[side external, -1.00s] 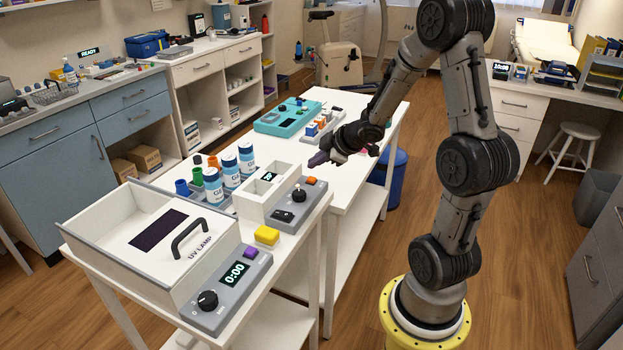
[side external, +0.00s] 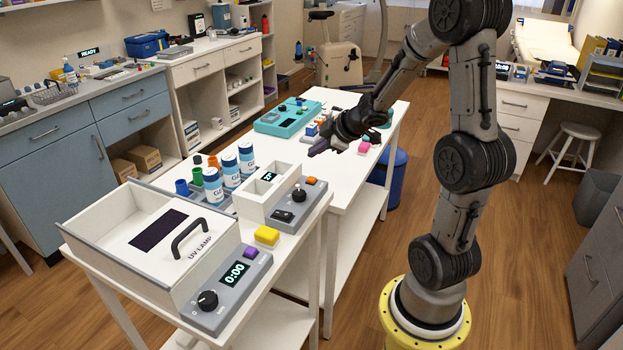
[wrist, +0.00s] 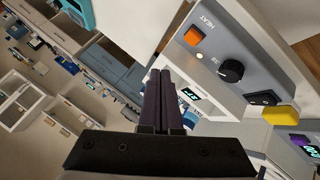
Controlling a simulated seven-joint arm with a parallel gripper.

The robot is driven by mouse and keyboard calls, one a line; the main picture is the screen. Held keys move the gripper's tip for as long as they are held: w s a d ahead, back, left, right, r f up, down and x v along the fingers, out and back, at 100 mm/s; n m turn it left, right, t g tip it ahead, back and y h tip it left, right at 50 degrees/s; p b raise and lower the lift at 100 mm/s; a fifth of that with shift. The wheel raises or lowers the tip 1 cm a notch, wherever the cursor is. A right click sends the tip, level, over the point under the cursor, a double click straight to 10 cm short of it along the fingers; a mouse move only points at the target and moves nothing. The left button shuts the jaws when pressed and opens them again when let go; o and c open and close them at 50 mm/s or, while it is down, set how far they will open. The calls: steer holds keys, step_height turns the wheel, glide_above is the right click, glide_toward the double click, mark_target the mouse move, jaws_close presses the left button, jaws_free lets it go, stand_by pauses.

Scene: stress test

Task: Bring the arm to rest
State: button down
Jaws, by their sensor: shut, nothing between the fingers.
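My gripper (side external: 318,149) is shut and empty, held above the white table between the teal device and the heater box. In the wrist view my gripper (wrist: 159,78) shows its two dark fingers pressed together, pointing toward the pale table top. The grey heater control panel (wrist: 225,62), with an orange button and a black knob, lies to the right of the fingers there. The fingers appear apart from it.
The UV lamp box (side external: 150,240) and heater box (side external: 268,192) stand on the near cart, with white-capped bottles (side external: 230,170) behind.

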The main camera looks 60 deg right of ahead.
steer(key=a+r+t, duration=0.3)
steer(key=a+r, duration=1.2)
steer(key=r, duration=0.1)
steer(key=s+a+f+m+g+y, duration=0.1)
steer(key=s+a+f+m+g, duration=0.1)
steer(key=s, duration=0.7)
steer(key=s+a+f+m+g+y, duration=0.1)
steer(key=s+a+f+m+g, duration=0.2)
steer(key=s+a+f, duration=0.3)
steer(key=s+a+g, duration=0.1)
steer(key=s, duration=0.2)
steer(key=shift+f+y, duration=0.2)
steer(key=shift+y, duration=0.2)
